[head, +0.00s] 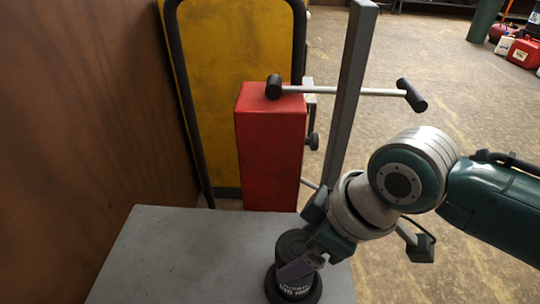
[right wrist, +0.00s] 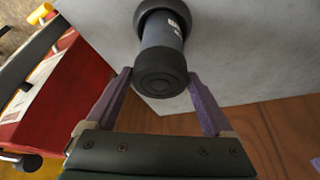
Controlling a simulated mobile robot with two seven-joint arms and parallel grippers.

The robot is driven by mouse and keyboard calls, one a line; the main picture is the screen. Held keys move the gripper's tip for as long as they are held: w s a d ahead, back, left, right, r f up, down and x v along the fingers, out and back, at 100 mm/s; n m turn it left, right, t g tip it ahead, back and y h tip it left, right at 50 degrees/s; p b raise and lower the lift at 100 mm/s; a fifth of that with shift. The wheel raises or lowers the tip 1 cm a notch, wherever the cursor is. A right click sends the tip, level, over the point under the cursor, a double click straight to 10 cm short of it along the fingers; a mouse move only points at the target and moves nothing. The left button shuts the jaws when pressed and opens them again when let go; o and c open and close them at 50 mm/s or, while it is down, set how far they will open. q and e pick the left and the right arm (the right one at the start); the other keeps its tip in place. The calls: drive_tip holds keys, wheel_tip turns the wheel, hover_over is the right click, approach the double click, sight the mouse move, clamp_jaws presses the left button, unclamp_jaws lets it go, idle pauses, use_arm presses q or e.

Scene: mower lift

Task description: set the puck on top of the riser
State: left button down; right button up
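A dark upright riser (head: 293,279) with pale lettering and a wide round base stands on the grey table. In the right wrist view the riser (right wrist: 163,32) runs from its base to a dark round piece, which I take to be the puck (right wrist: 162,83), at its top; it looks in line with the riser. My right gripper (right wrist: 160,75) has its two purple fingers on either side of the puck, with their tips against its sides. In the head view my right gripper (head: 303,258) partly covers the puck (head: 292,242). My left gripper is not in view.
The grey tabletop (head: 180,260) is clear left of the riser. A red box (head: 268,150) with a T-handled bar (head: 345,91) stands behind the table beside a grey post (head: 350,90). A wooden wall (head: 80,110) closes the left side; a yellow panel (head: 235,50) stands behind.

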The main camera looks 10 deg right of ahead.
drive_tip(key=shift+o, duration=0.8)
drive_tip(key=shift+r, duration=0.1)
drive_tip(key=shift+r, duration=0.25)
drive_tip(key=p+v, duration=0.5)
drive_tip(key=v, duration=0.6)
drive_tip(key=s+d+r+m+h, duration=0.1)
drive_tip(key=s+d+m, duration=0.1)
drive_tip(key=s, duration=0.4)
drive_tip(key=s+d+r+m+h, duration=0.2)
drive_tip(key=s+m, duration=0.3)
drive_tip(key=s, duration=0.2)
drive_tip(key=shift+d+r+t, duration=0.3)
drive_tip(key=shift+d, duration=0.1)
drive_tip(key=shift+s, duration=0.15)
